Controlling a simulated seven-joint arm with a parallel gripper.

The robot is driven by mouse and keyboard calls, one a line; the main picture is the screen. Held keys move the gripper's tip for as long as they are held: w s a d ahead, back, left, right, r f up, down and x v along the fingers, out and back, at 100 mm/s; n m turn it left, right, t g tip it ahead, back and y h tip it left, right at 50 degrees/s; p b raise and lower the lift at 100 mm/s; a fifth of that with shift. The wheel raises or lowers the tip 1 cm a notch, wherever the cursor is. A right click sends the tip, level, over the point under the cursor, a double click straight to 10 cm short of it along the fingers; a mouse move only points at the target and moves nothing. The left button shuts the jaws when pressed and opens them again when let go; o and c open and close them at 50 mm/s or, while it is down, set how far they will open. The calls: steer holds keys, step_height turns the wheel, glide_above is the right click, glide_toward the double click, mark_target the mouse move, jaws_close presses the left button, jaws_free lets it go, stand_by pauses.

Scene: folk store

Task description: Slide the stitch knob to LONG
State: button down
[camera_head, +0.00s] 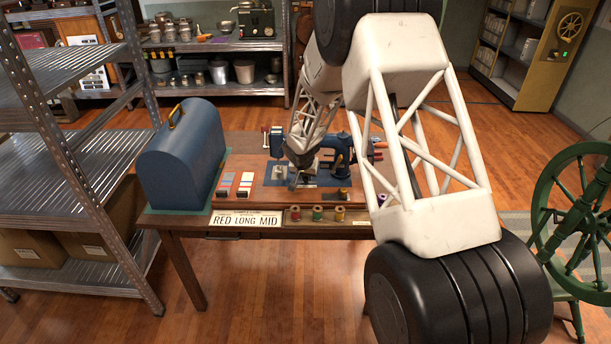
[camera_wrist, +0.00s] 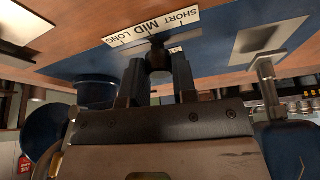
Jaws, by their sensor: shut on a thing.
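In the wrist view, my gripper (camera_wrist: 158,78) is closed with its two dark fingers on either side of the round dark stitch knob (camera_wrist: 158,60). The picture is upside down there, and a white scale strip (camera_wrist: 175,20) reads SHORT, MID, LONG. The knob stands at about the MID mark, with LONG to the left in this view. In the head view, my gripper (camera_head: 298,182) reaches down at the blue sewing machine (camera_head: 338,143) on the table. The knob itself is hidden or too small to tell there.
A card (camera_head: 245,225) on the table front reads RED LONG MID. A blue domed case (camera_head: 182,155) stands at the left end. Thread spools (camera_head: 318,213) line the front edge. A green spinning wheel (camera_head: 575,210) stands at right, metal shelving (camera_head: 75,150) at left.

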mark_target(315, 180)
steer(key=shift+d, duration=1.6)
steer(key=c, duration=0.9)
jaws_free()
steer(key=shift+d, duration=0.1)
steer(key=shift+r, duration=0.15)
steer(key=v, duration=0.7)
steer(key=shift+s+r, duration=0.2)
steer(key=shift+r, duration=0.1)
